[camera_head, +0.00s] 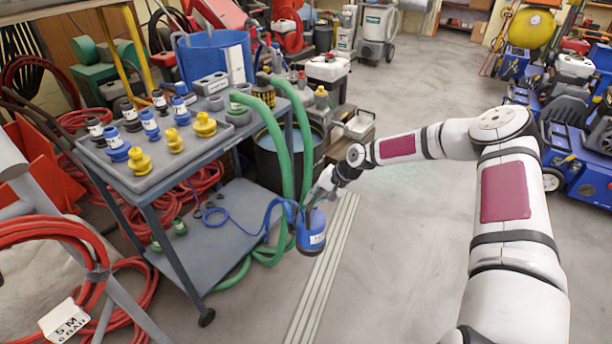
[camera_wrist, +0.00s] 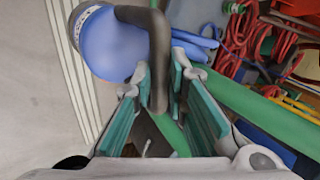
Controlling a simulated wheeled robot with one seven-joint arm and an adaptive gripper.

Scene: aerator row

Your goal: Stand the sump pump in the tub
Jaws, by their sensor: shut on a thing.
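The sump pump (camera_head: 312,232) is blue with a white label and hangs above the floor beside the cart. In the wrist view the pump (camera_wrist: 108,45) shows its round blue body and a dark bent handle (camera_wrist: 158,50). My gripper (camera_head: 322,190) is shut on that handle, which passes between its teal finger pads. A green hose and a blue cable run near the pump towards the cart. A black round tub (camera_head: 268,170) stands on the floor behind the cart, up and left of the pump. The hose partly hides the tub.
A grey cart (camera_head: 150,183) with blue and yellow fittings on top stands left of the pump. A blue bin (camera_head: 205,52) is behind its top. A floor drain channel (camera_head: 325,265) runs close by. Open floor lies to the right, with blue machines (camera_head: 580,165) at the far right.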

